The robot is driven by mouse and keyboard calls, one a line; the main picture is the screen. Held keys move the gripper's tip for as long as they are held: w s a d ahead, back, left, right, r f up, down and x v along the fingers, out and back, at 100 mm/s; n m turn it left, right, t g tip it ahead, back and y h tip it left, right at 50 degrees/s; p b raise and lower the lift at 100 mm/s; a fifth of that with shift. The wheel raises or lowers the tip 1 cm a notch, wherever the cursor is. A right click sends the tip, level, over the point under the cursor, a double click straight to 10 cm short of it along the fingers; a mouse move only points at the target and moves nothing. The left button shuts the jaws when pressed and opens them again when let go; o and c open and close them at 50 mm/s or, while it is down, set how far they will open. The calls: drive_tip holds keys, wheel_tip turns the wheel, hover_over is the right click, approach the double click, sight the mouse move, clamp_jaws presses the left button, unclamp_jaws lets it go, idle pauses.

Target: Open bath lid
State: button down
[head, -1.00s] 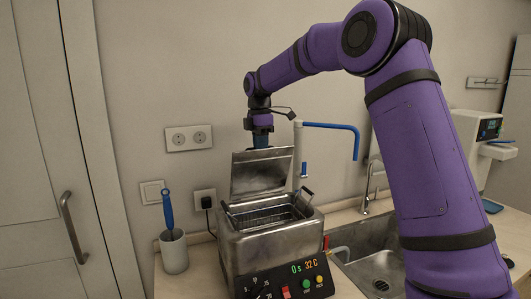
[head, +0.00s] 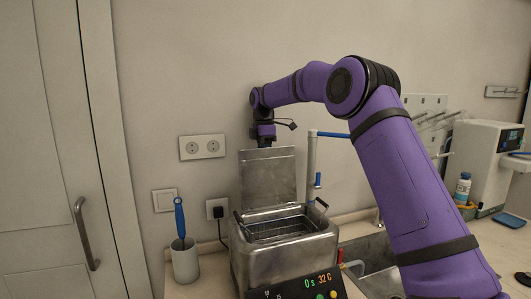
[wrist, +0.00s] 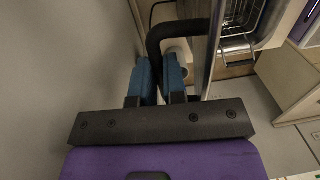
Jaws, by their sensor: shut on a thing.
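The metal bath (head: 285,258) stands on the counter with its lid (head: 268,178) raised at the back, about upright. The bath is open and a wire basket (head: 283,228) sits inside. In the wrist view the lid (wrist: 214,45) shows nearly edge-on, with its black curved handle (wrist: 178,27) on the wall side. My gripper (wrist: 160,75), with blue fingers, is shut on the handle; the exact grip is partly hidden. In the head view the fingers are hidden behind the lid, and only my wrist shows above it.
The wall with a socket (head: 202,147) is close behind the lid. A grey cup with a blue-handled brush (head: 184,262) stands left of the bath. A pipe with a blue spout (head: 312,160) rises just right of the lid, and a sink (head: 370,270) lies further right.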

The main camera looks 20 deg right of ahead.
drive_tip(key=shift+f, duration=0.15)
drive_tip(key=c, duration=1.2)
unclamp_jaws()
drive_tip(key=r, duration=1.1)
drive_tip(key=shift+w, duration=0.4)
